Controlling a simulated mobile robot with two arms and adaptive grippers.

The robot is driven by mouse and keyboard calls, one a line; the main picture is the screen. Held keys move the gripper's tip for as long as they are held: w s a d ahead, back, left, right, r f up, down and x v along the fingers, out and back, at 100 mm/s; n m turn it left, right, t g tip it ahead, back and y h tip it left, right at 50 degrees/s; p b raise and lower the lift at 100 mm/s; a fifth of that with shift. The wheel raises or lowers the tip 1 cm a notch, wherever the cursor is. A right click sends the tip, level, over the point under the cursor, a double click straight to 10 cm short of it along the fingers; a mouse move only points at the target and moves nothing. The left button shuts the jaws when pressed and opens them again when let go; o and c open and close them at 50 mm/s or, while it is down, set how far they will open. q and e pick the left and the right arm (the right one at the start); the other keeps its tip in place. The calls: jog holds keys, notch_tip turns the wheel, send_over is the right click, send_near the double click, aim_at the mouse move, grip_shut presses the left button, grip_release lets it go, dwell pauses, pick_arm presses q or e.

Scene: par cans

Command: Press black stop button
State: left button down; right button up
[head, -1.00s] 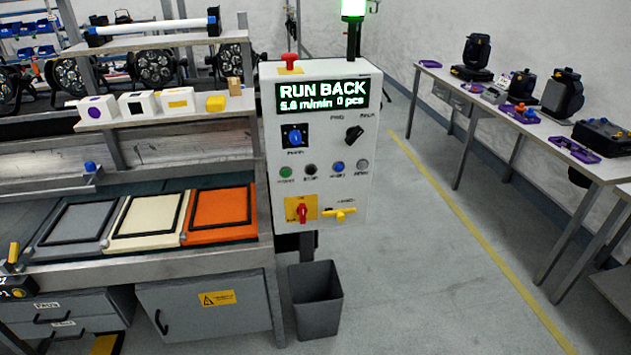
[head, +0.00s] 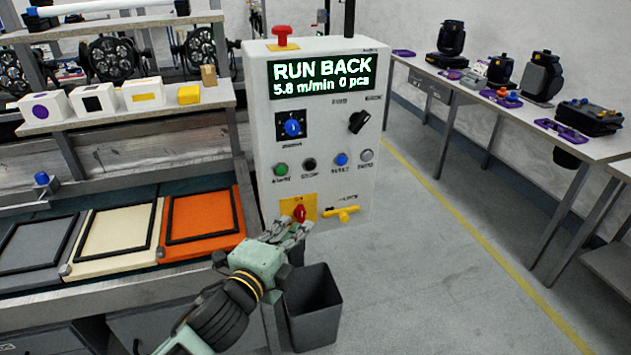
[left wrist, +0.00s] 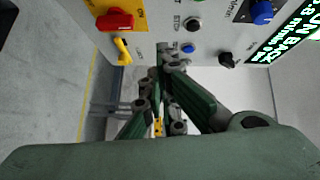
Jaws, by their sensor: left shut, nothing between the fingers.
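The black stop button (head: 309,165) is on the white control box, between the green button (head: 280,169) and the blue button (head: 341,159). It also shows at the top of the left wrist view (left wrist: 193,23), next to a STOP label. My left gripper (head: 297,230) is shut and empty, in front of the box's lower part. It is below the stop button in the head view, near the red switch (head: 299,213) and the yellow handle (head: 341,214). In the left wrist view its fingers (left wrist: 165,58) point toward the panel. My right gripper is not in view.
The box's display (head: 321,78) reads RUN BACK, 5.8 m/min, 0 pcs. A red mushroom button (head: 282,37) is on top of the box. A grey bin (head: 312,305) stands below. A workbench with an orange tray (head: 204,224) is at left. The floor at right is clear.

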aim_at(318, 180)
pick_arm(q)
jog(key=shift+m+h, duration=0.7)
jog(key=shift+m, duration=0.2)
jog(key=r, duration=0.1)
jog(key=s+d+r, duration=0.1)
jog(key=r, duration=0.2)
jog(key=shift+s+d+r, duration=0.2)
jog(key=shift+d+r, duration=0.1)
jog(key=a+x, duration=0.1)
jog(key=x, duration=0.3)
jog(key=w+p+x, duration=0.1)
jog(key=x, duration=0.3)
jog(key=a+p+x, duration=0.1)
jog(key=x, duration=0.3)
jog(key=shift+w+a+r, duration=0.1)
jog(key=shift+w+a, duration=0.05)
jog(key=shift+w, duration=0.4)
